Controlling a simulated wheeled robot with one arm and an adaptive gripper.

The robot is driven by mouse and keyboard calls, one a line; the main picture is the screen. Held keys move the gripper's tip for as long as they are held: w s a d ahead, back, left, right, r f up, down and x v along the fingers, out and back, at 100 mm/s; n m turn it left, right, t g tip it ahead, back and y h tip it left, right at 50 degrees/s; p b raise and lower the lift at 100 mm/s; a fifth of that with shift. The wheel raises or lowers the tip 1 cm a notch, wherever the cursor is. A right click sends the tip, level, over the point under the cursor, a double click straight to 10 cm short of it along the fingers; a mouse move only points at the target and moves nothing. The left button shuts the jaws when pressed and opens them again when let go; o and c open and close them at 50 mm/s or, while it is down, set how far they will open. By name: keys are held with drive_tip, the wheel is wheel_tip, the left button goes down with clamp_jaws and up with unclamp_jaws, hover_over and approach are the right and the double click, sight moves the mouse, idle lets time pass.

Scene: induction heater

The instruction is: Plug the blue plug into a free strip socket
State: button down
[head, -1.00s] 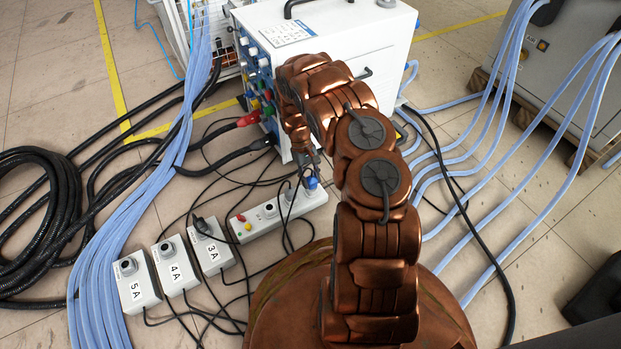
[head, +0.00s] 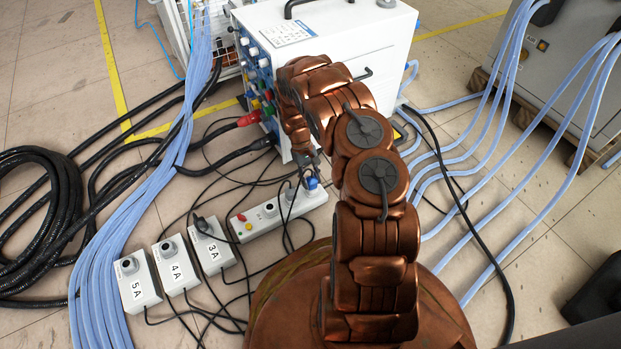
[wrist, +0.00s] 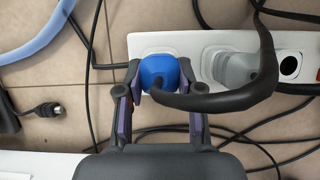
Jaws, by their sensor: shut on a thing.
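The blue plug (wrist: 158,73) is between the fingertips of my gripper (wrist: 160,85) in the wrist view, and the fingers are shut on it. Its black cable runs off to the right and loops upward. The plug is over the left end socket of the white power strip (wrist: 205,42). Whether it is seated in the socket or just above it cannot be told. In the head view the blue plug (head: 311,183) shows at the right end of the strip (head: 262,222), below my gripper (head: 306,172).
A grey plug (wrist: 238,68) fills the neighbouring socket, and a socket (wrist: 290,65) beside it is empty. Boxes marked 5A (head: 138,282), 4A (head: 175,268) and 3A (head: 212,248) stand left of the strip. Black cables cross the floor. A white cabinet (head: 345,45) stands behind.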

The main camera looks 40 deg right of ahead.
drive_tip(key=shift+f, duration=0.25)
drive_tip(key=c, duration=0.7)
unclamp_jaws()
drive_tip(key=shift+o, duration=0.2)
drive_tip(key=shift+r, duration=0.1)
drive_tip(key=shift+r, duration=5)
drive_tip(key=s+a+r+p, duration=0.3)
drive_tip(key=r+p, duration=0.5)
drive_tip(key=r, duration=0.7)
drive_tip(key=s+a+r+t+h+p, duration=0.1)
drive_tip(key=s+a+r+p, duration=0.2)
drive_tip(key=r+p, duration=0.8)
drive_tip(key=s+a+r+p, duration=0.3)
drive_tip(key=r+p, duration=0.1)
drive_tip(key=r, duration=1.5)
drive_tip(key=s+a+r+p, duration=0.4)
drive_tip(key=s+r+p, duration=0.3)
drive_tip(key=r, duration=0.4)
drive_tip(key=s+a+r+t+p, duration=0.1)
drive_tip(key=s+a+r+p, duration=0.3)
drive_tip(key=s+r+p, duration=0.3)
drive_tip(key=s+a+r+n+t+p, duration=0.1)
drive_tip(key=s+a+r+p, duration=0.3)
drive_tip(key=s+r+p, duration=0.4)
wheel_tip(320, 180, up, 8)
drive_tip(key=p, duration=0.4)
drive_tip(key=shift+f+y, duration=0.2)
drive_tip(key=shift+y, duration=0.1)
